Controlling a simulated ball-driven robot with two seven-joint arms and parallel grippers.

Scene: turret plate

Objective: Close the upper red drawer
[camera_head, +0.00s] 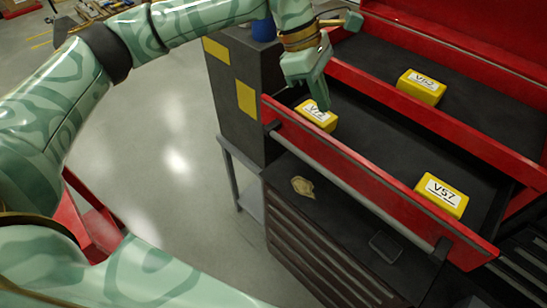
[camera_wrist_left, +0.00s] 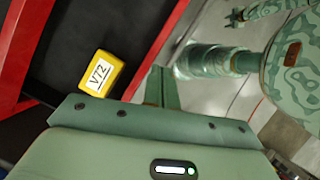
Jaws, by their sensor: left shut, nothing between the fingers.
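The red drawer (camera_head: 360,178) with a long handle bar along its front stands pulled out from the cabinet. Its dark inside holds a yellow box marked V72 (camera_head: 316,117) at the left end and a yellow box marked V57 (camera_head: 441,196) at the right end. My left gripper (camera_head: 321,104) is shut and empty, pointing down by the V72 box near the drawer's left end; I cannot tell whether it touches anything. In the left wrist view the V72 box (camera_wrist_left: 101,73) lies beside the gripper's finger (camera_wrist_left: 163,88). My right gripper is not in view.
Behind the drawer, a red-edged dark surface (camera_head: 480,85) bears another yellow box (camera_head: 421,87). Below, a dark cabinet top (camera_head: 335,208) bears a small tan item (camera_head: 303,187) and a dark flat item (camera_head: 385,246). The grey floor (camera_head: 170,175) at left is largely clear.

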